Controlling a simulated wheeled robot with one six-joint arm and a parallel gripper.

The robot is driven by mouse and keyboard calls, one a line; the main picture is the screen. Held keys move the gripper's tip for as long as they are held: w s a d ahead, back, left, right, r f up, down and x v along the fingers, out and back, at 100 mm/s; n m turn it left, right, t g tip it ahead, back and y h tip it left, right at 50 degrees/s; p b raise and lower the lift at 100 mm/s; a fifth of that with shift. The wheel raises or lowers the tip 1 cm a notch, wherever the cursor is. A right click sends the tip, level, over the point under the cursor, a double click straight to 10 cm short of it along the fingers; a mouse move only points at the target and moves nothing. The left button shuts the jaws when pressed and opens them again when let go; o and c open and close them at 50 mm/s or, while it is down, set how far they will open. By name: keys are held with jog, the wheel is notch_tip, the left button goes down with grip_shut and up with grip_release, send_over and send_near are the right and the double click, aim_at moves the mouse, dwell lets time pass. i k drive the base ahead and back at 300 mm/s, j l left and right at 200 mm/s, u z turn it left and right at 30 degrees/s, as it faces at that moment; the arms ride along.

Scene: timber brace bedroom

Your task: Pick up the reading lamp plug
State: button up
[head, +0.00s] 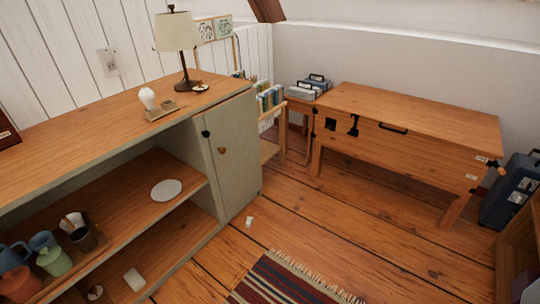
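The reading lamp (176,32) has a cream shade and a dark stem and base. It stands upright at the far end of the wooden cabinet top (100,117). A small dark-and-white item (200,88) lies beside the lamp base; it is too small to tell whether it is the plug. A small white object (249,222) lies on the floor in front of the cabinet; I cannot tell what it is. A wall socket (108,62) is on the white panelled wall left of the lamp. My gripper is not in view.
A white bulb on a wooden holder (148,99) stands on the cabinet top. Cups (52,260) and a white plate (166,190) sit on the shelf below. A wooden chest (410,135) stands at right, and a striped rug (285,283) lies in front. Floor between is mostly clear.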

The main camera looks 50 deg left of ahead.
aim_at(250, 219)
jog(key=i, duration=1.1)
jog(key=i+l+u, duration=0.1)
jog(key=i, duration=1)
jog(key=i+l, duration=0.1)
jog(key=i, duration=1)
jog(key=i+u, duration=0.15)
jog(key=u, duration=3.05)
